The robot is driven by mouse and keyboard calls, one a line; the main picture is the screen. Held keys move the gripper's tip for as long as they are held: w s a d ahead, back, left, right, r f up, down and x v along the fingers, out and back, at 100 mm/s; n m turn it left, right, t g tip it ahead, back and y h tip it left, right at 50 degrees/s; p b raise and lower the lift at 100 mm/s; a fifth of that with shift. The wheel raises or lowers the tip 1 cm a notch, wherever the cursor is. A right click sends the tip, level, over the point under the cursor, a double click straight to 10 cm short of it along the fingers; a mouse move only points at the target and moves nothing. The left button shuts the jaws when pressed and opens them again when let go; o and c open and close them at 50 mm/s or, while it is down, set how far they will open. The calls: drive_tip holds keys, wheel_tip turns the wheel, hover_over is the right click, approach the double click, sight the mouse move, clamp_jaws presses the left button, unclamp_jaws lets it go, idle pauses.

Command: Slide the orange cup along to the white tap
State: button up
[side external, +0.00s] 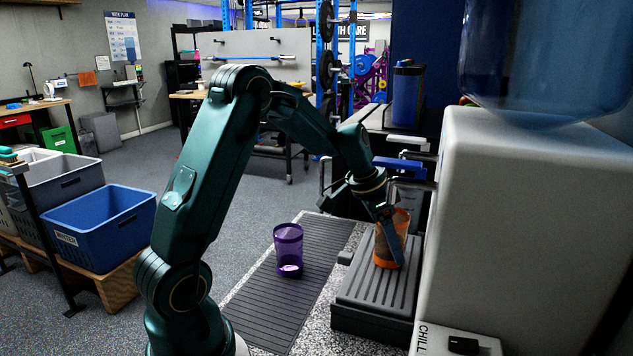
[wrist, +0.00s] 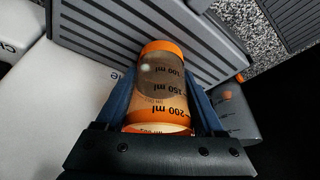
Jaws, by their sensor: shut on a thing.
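The orange cup (side external: 403,222), see-through with an orange rim and base, appears upright on the grey ribbed drip tray (side external: 372,290) in front of the white dispenser (side external: 480,220). My gripper (side external: 388,238) is shut on it, one finger crossing its near side. In the wrist view the cup (wrist: 162,85) sits between the two blue fingers of my gripper (wrist: 165,95), its volume marks facing the camera. A white tap lever (side external: 407,143) sticks out from the dispenser, above and behind the cup. A blue lever (side external: 400,164) is nearer. The spouts are mostly hidden by my wrist.
An empty-looking purple cup (side external: 288,250) stands on a dark ribbed mat (side external: 262,305) left of the tray. A box marked CHILL (side external: 452,343) is at the lower right. A large blue bottle (side external: 545,60) tops the dispenser. The mat is otherwise clear.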

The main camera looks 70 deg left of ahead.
drive_tip(key=shift+w+a, duration=1.95)
drive_tip(key=shift+w, duration=0.05)
drive_tip(key=o, duration=1.5)
drive_tip(key=shift+r, duration=0.15)
drive_tip(key=v, duration=0.5)
drive_tip(key=shift+s, duration=0.15)
